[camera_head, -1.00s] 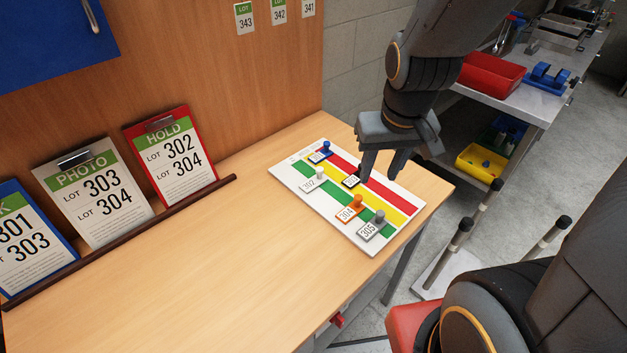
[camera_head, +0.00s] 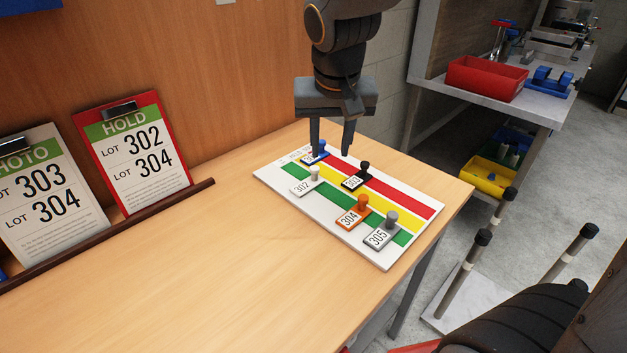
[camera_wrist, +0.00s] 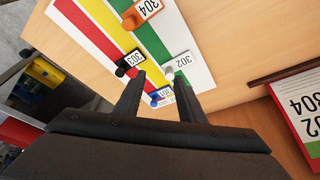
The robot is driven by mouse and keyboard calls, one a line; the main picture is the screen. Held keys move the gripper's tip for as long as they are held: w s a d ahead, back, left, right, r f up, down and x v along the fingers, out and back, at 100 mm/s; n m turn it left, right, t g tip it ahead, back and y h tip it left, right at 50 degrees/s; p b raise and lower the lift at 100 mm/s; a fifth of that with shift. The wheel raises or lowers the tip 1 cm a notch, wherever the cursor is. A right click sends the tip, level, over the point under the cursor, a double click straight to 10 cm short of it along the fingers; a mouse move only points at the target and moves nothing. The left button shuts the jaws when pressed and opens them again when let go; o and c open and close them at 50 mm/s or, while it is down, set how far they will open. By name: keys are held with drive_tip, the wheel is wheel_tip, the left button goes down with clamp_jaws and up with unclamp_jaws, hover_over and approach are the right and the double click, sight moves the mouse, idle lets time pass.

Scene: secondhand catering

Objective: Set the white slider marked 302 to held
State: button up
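The white slider 302 (camera_head: 302,186) sits on the green stripe near the left end of the striped board (camera_head: 385,262). Its upright pale knob (camera_head: 314,172) is free of the gripper. My gripper (camera_head: 331,153) is open and empty, pointing down above the far left part of the board. In the wrist view slider 302 (camera_wrist: 178,62) lies just beyond the tip of the right finger; touching cannot be told. The gripper (camera_wrist: 160,77) spans the yellow stripe there. The red-framed HOLD card (camera_head: 133,150) lists lots 302 and 304.
Close neighbours are blue slider (camera_head: 312,158), black 303 (camera_head: 354,182), orange 304 (camera_head: 352,216) and grey 305 (camera_head: 381,237). The blue one lies between the fingertips in the wrist view (camera_wrist: 160,96). The table (camera_head: 190,275) is clear in front. Posts (camera_head: 468,262) stand right.

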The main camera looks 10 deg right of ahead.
sight(315, 167)
drive_tip(key=shift+m+t, duration=0.3)
drive_tip(key=shift+w+a+f+b, duration=0.35)
drive_tip(key=shift+w+f+b, duration=0.3)
drive_tip(key=shift+w+f, duration=0.6)
drive_tip(key=shift+w+a+f+b, duration=0.3)
drive_tip(key=shift+w+f+b, duration=0.4)
drive_tip(key=shift+f, duration=0.9)
drive_tip(key=shift+w+a+f+b, duration=0.35)
drive_tip(key=shift+w+f+b, duration=0.2)
drive_tip(key=shift+w+f, duration=0.75)
drive_tip(key=shift+s, duration=0.15)
clamp_jaws()
